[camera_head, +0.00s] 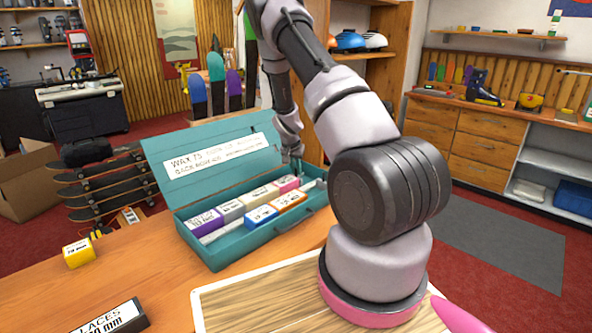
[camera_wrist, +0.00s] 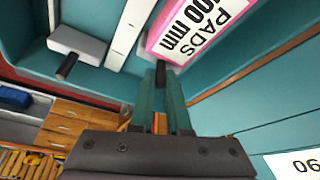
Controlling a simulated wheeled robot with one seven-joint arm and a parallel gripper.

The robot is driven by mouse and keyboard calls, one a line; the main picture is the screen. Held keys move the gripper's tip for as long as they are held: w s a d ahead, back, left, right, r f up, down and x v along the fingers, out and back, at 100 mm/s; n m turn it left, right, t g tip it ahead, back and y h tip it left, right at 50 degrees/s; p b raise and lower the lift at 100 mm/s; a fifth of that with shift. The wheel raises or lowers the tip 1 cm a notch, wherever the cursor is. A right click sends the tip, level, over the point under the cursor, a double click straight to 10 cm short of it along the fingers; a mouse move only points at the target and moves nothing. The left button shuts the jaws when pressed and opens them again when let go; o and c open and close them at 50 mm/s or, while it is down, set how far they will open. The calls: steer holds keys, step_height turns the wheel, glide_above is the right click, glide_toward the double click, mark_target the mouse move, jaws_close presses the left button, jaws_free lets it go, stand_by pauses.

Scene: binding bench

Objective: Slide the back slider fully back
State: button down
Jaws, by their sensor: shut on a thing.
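The open teal wax case (camera_head: 222,258) lies on the wooden bench, its lettered lid raised at the back. My gripper (camera_head: 292,163) reaches down at the case's back right corner. Another slider, a grey block (camera_wrist: 78,45) with a black peg, sits across a pale divider (camera_wrist: 122,30).
Purple (camera_head: 205,222), orange (camera_head: 290,200), blue (camera_head: 260,216) and other labelled boxes stand in the case. A yellow box (camera_head: 78,253) and a black LACES box (camera_head: 115,318) are on the bench. A wooden board (camera_head: 255,308) lies at the front.

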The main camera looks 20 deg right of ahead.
stand_by(0.4)
steer(key=shift+w+d, duration=0.3)
steer(key=shift+d, duration=0.5)
steer(key=shift+w+d, duration=0.3)
steer(key=shift+d, duration=0.55)
steer(key=shift+w+d, duration=0.3)
steer(key=shift+d, duration=0.5)
steer(key=c, duration=1.2)
jaws_free()
steer(key=shift+d, duration=0.15)
steer(key=shift+o, duration=0.2)
steer(key=v, duration=1)
steer(key=shift+r, duration=0.35)
steer(key=shift+s+a, duration=0.15)
steer(key=shift+a, duration=0.05)
